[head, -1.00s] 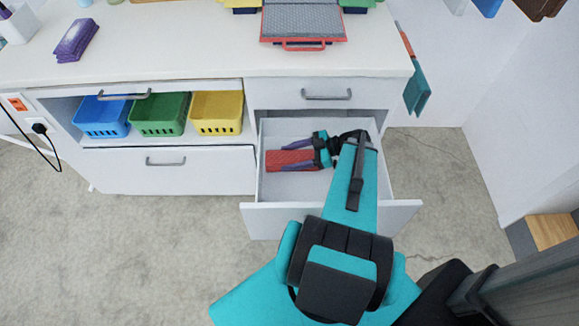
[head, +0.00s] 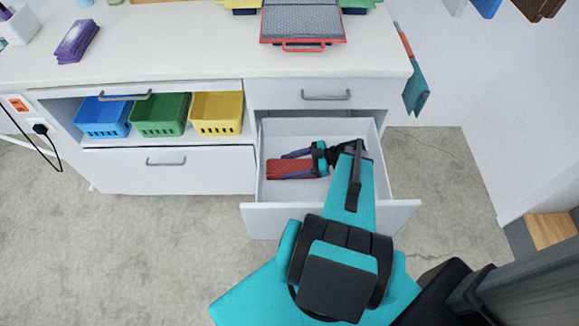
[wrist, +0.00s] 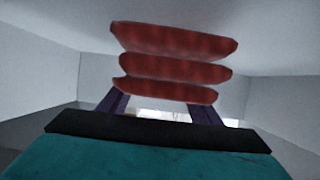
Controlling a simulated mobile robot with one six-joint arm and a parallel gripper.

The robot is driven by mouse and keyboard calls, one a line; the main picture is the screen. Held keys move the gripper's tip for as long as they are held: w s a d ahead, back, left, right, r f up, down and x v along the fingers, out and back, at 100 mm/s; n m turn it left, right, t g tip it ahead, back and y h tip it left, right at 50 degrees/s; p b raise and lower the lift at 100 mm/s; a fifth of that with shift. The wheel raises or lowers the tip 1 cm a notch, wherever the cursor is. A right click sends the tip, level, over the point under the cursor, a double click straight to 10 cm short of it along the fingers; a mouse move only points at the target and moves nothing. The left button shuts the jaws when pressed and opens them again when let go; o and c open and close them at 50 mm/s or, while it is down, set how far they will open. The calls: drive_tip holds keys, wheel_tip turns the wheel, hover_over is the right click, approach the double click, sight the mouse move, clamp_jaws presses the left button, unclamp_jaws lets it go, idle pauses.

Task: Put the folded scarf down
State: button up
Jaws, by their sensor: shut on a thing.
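The folded scarf (head: 292,170) is red and lies between the fingers of my gripper (head: 287,165), inside the open drawer (head: 330,209). In the wrist view the scarf (wrist: 172,68) shows as three stacked red folds. The purple fingers of my gripper (wrist: 160,108) reach to its sides, shut on it. I cannot tell whether the scarf touches the drawer floor.
The drawer's walls surround my gripper, and the drawer floor (head: 300,193) has bare room. Blue, green (head: 159,114) and yellow baskets stand on the shelf to the left. A purple folded item (head: 76,41) lies on the countertop.

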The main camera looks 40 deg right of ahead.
drive_tip(key=shift+f, duration=0.45)
drive_tip(key=shift+f, duration=0.1)
drive_tip(key=o, duration=1.1)
drive_tip(key=shift+r, duration=0.2)
drive_tip(key=shift+s+d+r, duration=0.15)
drive_tip(key=shift+s+d, duration=0.25)
drive_tip(key=shift+d, duration=0.2)
drive_tip(key=b+v, duration=0.2)
drive_tip(key=v, duration=0.8)
drive_tip(key=shift+s+d+r, duration=0.1)
drive_tip(key=shift+s+d, duration=0.05)
drive_tip(key=shift+s, duration=0.05)
